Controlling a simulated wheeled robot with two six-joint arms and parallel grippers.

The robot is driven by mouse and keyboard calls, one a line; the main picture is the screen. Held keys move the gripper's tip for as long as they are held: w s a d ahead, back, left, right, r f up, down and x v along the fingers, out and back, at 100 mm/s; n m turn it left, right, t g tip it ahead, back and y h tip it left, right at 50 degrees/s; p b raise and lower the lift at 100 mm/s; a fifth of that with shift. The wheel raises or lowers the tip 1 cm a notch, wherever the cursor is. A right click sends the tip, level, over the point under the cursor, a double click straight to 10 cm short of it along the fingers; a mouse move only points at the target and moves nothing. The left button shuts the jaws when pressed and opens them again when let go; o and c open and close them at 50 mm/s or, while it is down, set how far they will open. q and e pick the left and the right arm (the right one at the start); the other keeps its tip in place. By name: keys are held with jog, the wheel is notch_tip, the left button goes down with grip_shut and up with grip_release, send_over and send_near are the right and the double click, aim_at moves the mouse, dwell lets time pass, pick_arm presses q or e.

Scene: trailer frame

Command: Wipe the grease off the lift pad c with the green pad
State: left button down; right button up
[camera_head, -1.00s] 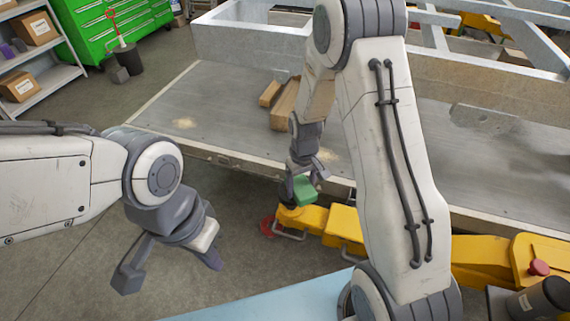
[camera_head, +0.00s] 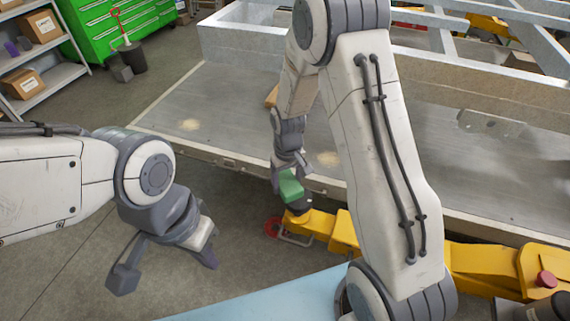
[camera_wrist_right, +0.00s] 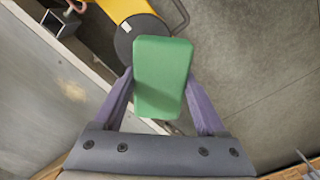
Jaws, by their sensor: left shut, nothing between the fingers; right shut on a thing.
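A dark round lift pad (camera_head: 298,205) sits on the end of the yellow lift arm (camera_head: 343,230). It also shows in the right wrist view (camera_wrist_right: 124,42), partly covered by the green pad. The green pad (camera_head: 290,186) is a small block. My right gripper (camera_head: 289,170) is shut on it. In the right wrist view the green pad (camera_wrist_right: 162,78) sits between the two purple fingers, overlapping the lift pad's edge. I cannot tell whether they touch. No grease can be made out on the lift pad. My left gripper (camera_head: 165,264) is shut and empty above the floor at left.
The grey trailer deck (camera_head: 230,110) and its edge lie just behind the lift pad. A red round thing (camera_head: 272,227) is on the floor beside the yellow arm. A light blue surface (camera_head: 280,298) is at the front. Green drawers (camera_head: 115,30) and a shelf stand far left.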

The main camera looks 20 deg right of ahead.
jog(key=shift+s+d+r+p, duration=0.15)
jog(key=shift+r+p, duration=0.15)
jog(key=shift+r, duration=0.3)
jog(key=shift+r+p, duration=0.25)
jog(key=shift+p, duration=0.05)
jog(key=shift+r+p, duration=1.5)
jog(key=shift+r, duration=0.4)
